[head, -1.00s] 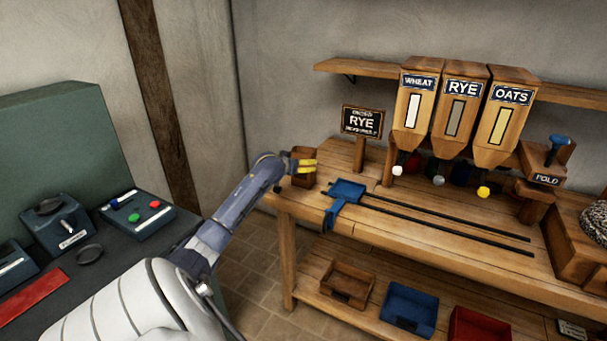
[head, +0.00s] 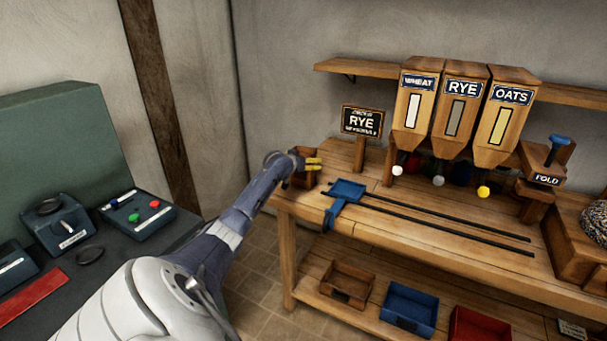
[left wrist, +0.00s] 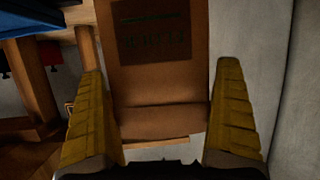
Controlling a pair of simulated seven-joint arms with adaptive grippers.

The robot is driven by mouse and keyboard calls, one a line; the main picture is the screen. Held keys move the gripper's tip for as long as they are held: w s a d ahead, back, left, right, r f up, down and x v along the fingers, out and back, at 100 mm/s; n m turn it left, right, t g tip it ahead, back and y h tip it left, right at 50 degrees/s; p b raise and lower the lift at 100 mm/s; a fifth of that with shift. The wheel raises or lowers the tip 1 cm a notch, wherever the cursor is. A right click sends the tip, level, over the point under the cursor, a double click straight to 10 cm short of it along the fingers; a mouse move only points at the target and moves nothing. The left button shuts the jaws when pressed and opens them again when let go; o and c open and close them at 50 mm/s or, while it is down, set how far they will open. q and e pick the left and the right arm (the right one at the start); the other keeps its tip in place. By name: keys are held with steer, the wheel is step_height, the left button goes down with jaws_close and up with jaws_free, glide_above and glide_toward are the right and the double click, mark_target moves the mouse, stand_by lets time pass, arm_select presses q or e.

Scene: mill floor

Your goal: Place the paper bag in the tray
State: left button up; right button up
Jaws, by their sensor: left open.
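A brown paper bag (left wrist: 165,75) with a dark printed label stands in the left wrist view, between the two yellow fingers of my left gripper (left wrist: 158,72). A gap shows on each side, so the fingers are open and apart from it. In the head view my left gripper (head: 316,164) is at the bench's far left end, in front of a small brown box-like thing (head: 303,181) that it partly hides. A blue tray (head: 347,188) sits at the left end of two dark rails. My right gripper is not in view.
Three hoppers marked wheat, rye (head: 461,108) and oats stand at the back of the bench, beside a rye sign (head: 361,121). A fold press (head: 547,178) is at the right. Brown, blue (head: 408,308) and red bins sit on the lower shelf.

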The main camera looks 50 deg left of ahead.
arm_select(q)
steer(key=shift+w+a, duration=0.1)
steer(key=shift+w, duration=0.1)
steer(key=shift+c, duration=0.2)
steer(key=c, duration=1.2)
